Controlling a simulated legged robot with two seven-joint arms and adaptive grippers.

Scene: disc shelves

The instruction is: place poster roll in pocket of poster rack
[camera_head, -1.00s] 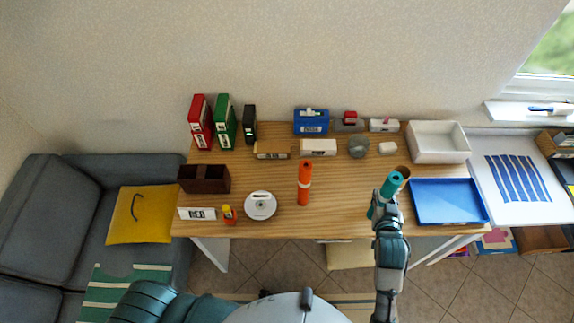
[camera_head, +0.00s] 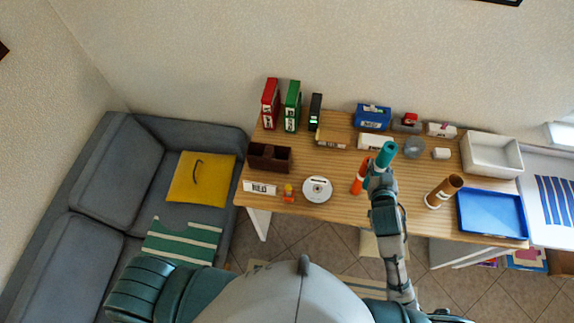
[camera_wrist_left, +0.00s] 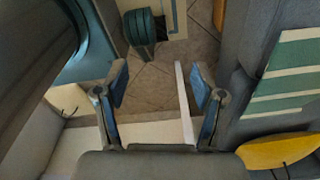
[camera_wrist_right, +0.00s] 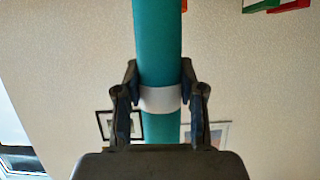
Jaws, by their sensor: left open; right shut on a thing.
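A teal poster roll (camera_head: 385,155) with a white band is upright in my right gripper (camera_head: 376,172), above the table. In the right wrist view the fingers (camera_wrist_right: 160,88) close on the roll (camera_wrist_right: 158,40) at its white band. An orange roll (camera_head: 361,176) stands on the table, partly hidden behind the arm and teal roll. A brown roll (camera_head: 443,190) stands to the right. A dark brown box with compartments (camera_head: 269,156) sits at the table's left end; I cannot tell whether it is the poster rack. My left gripper (camera_wrist_left: 158,73) is open and empty.
The wooden table (camera_head: 335,165) also holds a disc (camera_head: 317,189), a small label sign (camera_head: 260,187), a blue tray (camera_head: 492,214) and a white bin (camera_head: 492,152). Upright binders (camera_head: 292,105) stand at the back left. A grey sofa (camera_head: 120,165) is left of the table.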

